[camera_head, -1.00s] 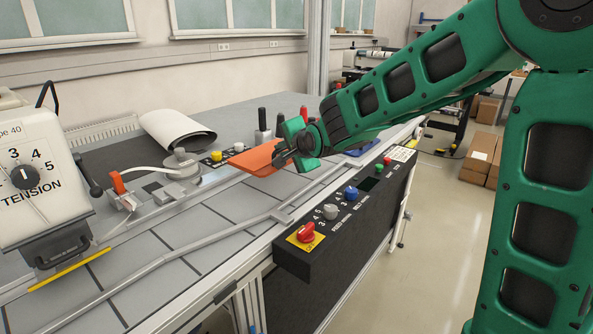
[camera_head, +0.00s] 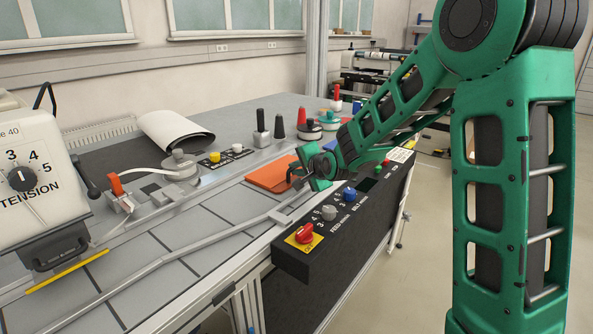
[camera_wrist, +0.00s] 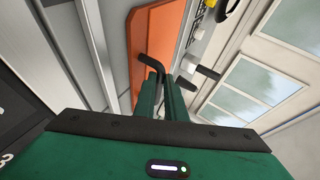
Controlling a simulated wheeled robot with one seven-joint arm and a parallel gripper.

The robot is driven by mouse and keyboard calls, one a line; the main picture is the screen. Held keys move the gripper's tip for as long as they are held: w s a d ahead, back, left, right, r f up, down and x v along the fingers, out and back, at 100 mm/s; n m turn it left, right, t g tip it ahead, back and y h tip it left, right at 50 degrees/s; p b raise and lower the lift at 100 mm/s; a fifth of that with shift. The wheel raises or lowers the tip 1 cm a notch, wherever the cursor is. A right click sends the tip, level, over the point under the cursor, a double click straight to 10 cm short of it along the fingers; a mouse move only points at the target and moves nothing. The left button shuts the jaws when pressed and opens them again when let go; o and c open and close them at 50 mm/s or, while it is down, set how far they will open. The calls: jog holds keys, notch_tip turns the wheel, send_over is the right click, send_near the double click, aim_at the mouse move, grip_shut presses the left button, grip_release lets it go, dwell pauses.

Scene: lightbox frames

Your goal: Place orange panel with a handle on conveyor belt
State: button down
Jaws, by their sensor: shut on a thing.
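The orange panel (camera_head: 266,176) is roughly level at the far end of the grey conveyor belt (camera_head: 190,226), close to its surface. I cannot tell whether it touches the belt. My gripper (camera_head: 300,172) is at the panel's right side, shut on its dark handle. In the wrist view, the panel (camera_wrist: 153,30) lies beyond the fingertips of my gripper (camera_wrist: 160,85), and a dark bent bar of the handle (camera_wrist: 151,62) shows at them. The fingers hide part of the handle.
A black control box (camera_head: 345,215) with red, grey and blue knobs runs along the front edge. The tension unit (camera_head: 32,180) is at left. The near belt is clear.

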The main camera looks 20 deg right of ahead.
jog(key=c, duration=1.8)
grip_release()
jog(key=v, duration=1.2)
